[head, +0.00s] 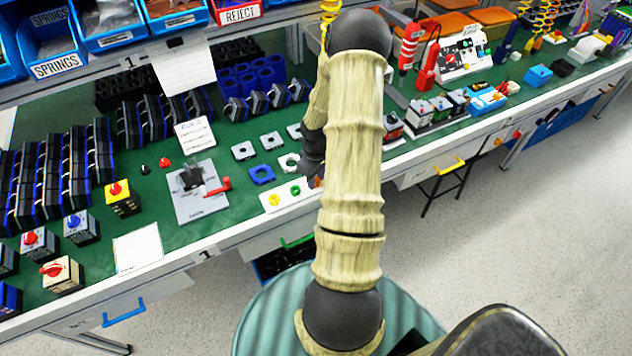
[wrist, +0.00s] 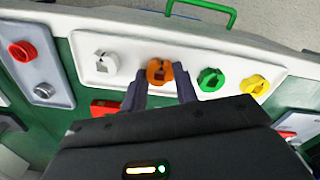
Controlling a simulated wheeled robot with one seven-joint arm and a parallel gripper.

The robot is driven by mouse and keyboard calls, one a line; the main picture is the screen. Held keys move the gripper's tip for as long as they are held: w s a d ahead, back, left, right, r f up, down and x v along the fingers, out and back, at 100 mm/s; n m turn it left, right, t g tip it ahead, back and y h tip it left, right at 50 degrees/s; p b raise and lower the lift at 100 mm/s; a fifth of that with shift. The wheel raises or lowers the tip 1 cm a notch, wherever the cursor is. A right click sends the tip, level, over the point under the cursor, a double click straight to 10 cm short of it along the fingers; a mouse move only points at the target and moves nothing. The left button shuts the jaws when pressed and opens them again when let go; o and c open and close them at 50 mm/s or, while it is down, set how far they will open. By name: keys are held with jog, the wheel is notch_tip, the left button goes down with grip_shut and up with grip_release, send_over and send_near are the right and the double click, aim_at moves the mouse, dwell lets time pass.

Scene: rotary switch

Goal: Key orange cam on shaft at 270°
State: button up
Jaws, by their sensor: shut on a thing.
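The orange cam (wrist: 159,71) stands on a white tray (wrist: 120,38) in the wrist view, between the fingertips of my gripper (wrist: 161,84). My gripper is shut on it, and the cam still appears at tray level. A sliver of orange shows beside my gripper in the head view (head: 316,182). A white cam (wrist: 105,63), a green cam (wrist: 210,79) and a yellow cam (wrist: 256,85) share the tray. A grey fixture (head: 212,205) with a dark upright part and a red lever (head: 218,187) stands left of my arm; its shaft angle cannot be made out.
A yellow switch box (head: 122,198) stands left of the fixture. A white card (head: 138,248) lies near the front edge. Blue bins (head: 110,25) hang above the bench.

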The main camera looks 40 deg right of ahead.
notch_tip(320, 180, up, 10)
dwell(0.6)
jog(key=shift+w, duration=0.1)
dwell(0.4)
